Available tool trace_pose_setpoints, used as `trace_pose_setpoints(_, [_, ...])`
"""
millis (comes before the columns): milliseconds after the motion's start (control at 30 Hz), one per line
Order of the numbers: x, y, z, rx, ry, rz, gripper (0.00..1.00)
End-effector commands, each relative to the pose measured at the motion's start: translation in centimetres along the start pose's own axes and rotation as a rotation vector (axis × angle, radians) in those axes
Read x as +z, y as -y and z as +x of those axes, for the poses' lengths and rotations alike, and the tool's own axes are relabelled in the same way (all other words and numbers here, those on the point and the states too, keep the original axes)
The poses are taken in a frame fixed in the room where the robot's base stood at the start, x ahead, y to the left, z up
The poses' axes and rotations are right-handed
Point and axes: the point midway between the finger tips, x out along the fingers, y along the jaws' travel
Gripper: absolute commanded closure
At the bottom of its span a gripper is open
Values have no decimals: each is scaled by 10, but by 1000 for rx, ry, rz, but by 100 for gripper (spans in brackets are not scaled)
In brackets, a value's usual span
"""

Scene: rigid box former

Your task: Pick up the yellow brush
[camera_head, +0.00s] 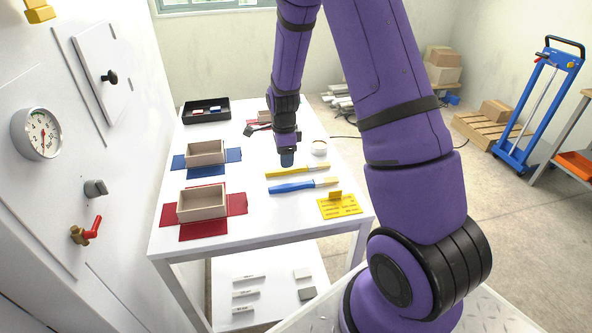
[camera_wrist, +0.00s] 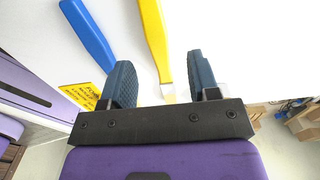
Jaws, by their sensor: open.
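The yellow brush (camera_head: 292,171) lies flat on the white table in the head view, its pale bristles to the right. In the wrist view the yellow brush (camera_wrist: 155,40) runs from the top edge down between my fingers, with its bristle end partly hidden by the gripper. My gripper (camera_head: 287,160) is open and empty, just above and behind the brush in the head view. In the wrist view my gripper (camera_wrist: 160,85) has its two blue-grey pads spread either side of the brush, not visibly touching it.
A blue brush (camera_head: 298,186) lies parallel in front. A yellow card (camera_head: 339,206) is near the front right. Box trays on red (camera_head: 236,203) and blue (camera_head: 232,155) sheets are left. A black tray (camera_head: 207,119) and a white round container (camera_head: 319,146) stand farther back.

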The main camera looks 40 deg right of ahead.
Motion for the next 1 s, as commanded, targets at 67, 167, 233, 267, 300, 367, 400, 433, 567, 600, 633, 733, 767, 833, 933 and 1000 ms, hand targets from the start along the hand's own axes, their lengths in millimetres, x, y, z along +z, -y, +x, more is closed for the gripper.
trace_pose_setpoints(67, [1, -2, 12, 4, 0, 0, 45])
trace_pose_setpoints(167, [3, -3, 27, 4, 0, 0, 45])
trace_pose_setpoints(233, [2, -3, 35, 3, 0, 0, 45])
trace_pose_setpoints(267, [2, -3, 38, 2, 0, 1, 45])
trace_pose_setpoints(300, [2, -3, 41, 2, 0, 1, 45])
trace_pose_setpoints(367, [3, -3, 43, 1, 0, 1, 45])
trace_pose_setpoints(400, [3, -3, 44, 1, 1, 1, 45])
trace_pose_setpoints(433, [3, -3, 45, 0, 1, 1, 45])
trace_pose_setpoints(567, [3, -3, 44, 0, 1, 1, 45])
trace_pose_setpoints(600, [3, -3, 44, 0, 1, 1, 45])
trace_pose_setpoints(633, [3, -3, 44, 0, 1, 0, 49])
trace_pose_setpoints(733, [3, -3, 44, 0, 1, 0, 72])
trace_pose_setpoints(767, [3, -3, 44, 0, 1, 0, 79])
trace_pose_setpoints(833, [3, -3, 44, 0, 0, 0, 95])
trace_pose_setpoints(933, [3, -3, 44, 0, 1, 0, 99])
trace_pose_setpoints(1000, [3, -3, 44, 0, 1, 0, 99])
